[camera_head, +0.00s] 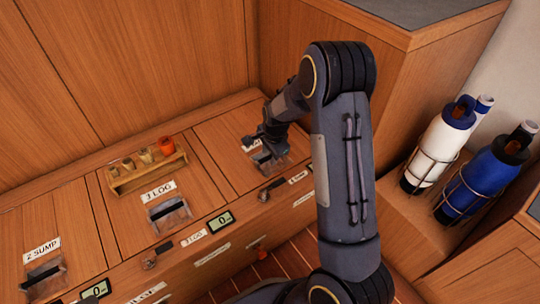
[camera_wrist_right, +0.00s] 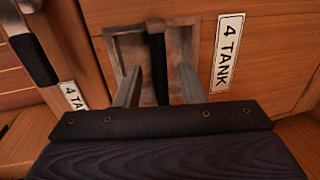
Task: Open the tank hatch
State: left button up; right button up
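The tank hatch (camera_head: 222,148) is a wooden panel in the bench top at the right end of the row, and it lies flush. Its white "4 TANK" label (camera_wrist_right: 228,52) stands beside a recessed metal pull (camera_wrist_right: 122,48) with a dark bar (camera_wrist_right: 157,65) across it. My right gripper (camera_head: 268,150) reaches down to this pull. In the wrist view its two fingers (camera_wrist_right: 159,88) are apart, one on each side of the bar, with gaps showing. Whether the tips reach below the bar is hard to tell. My left gripper is not in view.
The "3 LOG" (camera_head: 159,190) and "2 SUMP" (camera_head: 42,249) panels lie to the left. A dark fitting (camera_head: 272,188) is on the front edge. Bottles in wire holders (camera_head: 437,147) stand at right.

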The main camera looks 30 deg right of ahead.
grip_shut()
dwell(0.3)
